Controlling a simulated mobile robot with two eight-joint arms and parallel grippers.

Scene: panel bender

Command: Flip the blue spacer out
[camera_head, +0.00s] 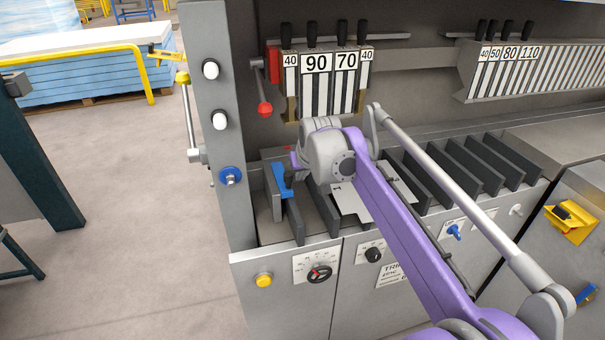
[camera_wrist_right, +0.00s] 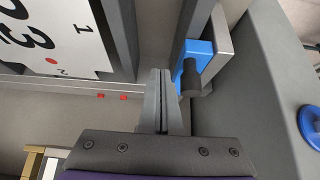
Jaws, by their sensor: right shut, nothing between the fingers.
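The blue spacer (camera_head: 280,178) sits at the left end of the bender's bed, beside a grey block, in the head view. It also shows in the right wrist view (camera_wrist_right: 194,58), with a dark cylinder in front of part of it. My right gripper (camera_wrist_right: 160,76) is shut and empty, its fingertips just left of the spacer in the wrist view. A small gap seems to lie between them, but contact is hard to judge. In the head view my purple arm and grey wrist hide most of this gripper. My left gripper is not in view.
Dark upright bars (camera_head: 465,165) line the bed. A white marked sheet (camera_head: 350,203) lies among them, partly behind my arm. Numbered tool segments (camera_head: 317,80) and a red-knobbed lever (camera_head: 264,108) hang above. A grey post (camera_head: 222,130) stands left of the spacer.

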